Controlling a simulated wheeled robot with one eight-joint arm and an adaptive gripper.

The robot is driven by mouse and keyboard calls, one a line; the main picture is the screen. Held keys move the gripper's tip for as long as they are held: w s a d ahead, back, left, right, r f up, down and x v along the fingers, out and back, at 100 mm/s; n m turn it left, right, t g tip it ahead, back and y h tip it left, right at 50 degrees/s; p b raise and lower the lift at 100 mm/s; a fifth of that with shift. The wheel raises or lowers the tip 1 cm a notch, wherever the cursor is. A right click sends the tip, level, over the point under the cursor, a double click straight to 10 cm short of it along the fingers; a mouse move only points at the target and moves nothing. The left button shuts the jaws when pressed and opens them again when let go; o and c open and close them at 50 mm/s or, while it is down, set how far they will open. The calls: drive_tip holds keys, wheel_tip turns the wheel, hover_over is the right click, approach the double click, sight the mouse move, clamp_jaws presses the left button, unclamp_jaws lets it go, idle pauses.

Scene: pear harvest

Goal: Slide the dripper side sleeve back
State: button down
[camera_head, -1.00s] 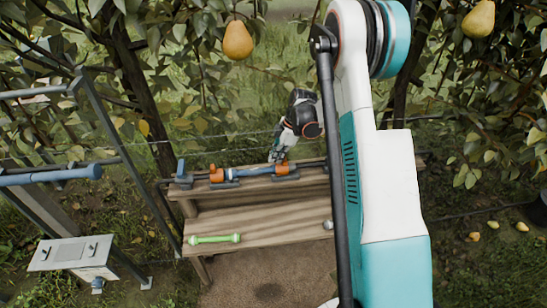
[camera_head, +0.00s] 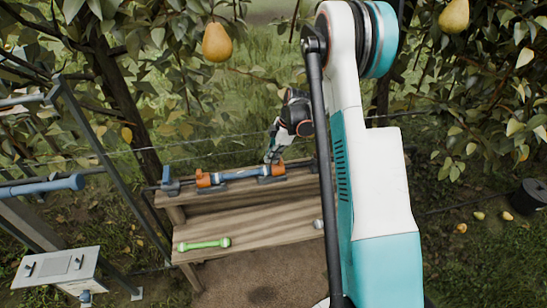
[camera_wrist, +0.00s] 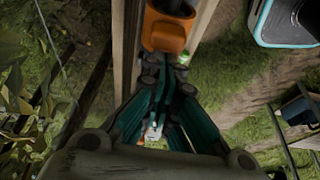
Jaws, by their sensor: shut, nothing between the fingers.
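A blue tube (camera_head: 240,174) lies along the back shelf of a wooden bench, with an orange sleeve (camera_head: 203,179) near its left end and another orange sleeve (camera_head: 278,169) near its right end. Which one is the dripper side cannot be told. My gripper (camera_head: 271,157) is just above and beside the right orange sleeve. In the wrist view, an orange sleeve (camera_wrist: 166,31) around a dark tube sits just beyond my gripper's fingertips (camera_wrist: 166,82). The fingers are together and empty. Whether they touch the sleeve cannot be told.
A green tool (camera_head: 204,244) lies on the lower bench board (camera_head: 265,232). A grey box (camera_head: 58,266) and a metal frame stand at the left. Pear branches hang around, with one pear (camera_head: 217,42) above the bench. A dark bucket (camera_head: 528,196) is at the far right.

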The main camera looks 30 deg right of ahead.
sight(263, 168)
drive_tip(key=a, duration=0.1)
drive_tip(key=w+a, duration=0.1)
drive_tip(key=a, duration=0.1)
drive_tip(key=shift+w+a, duration=0.1)
drive_tip(key=shift+a, duration=0.2)
drive_tip(key=p+v, duration=0.3)
drive_tip(key=v, duration=0.7)
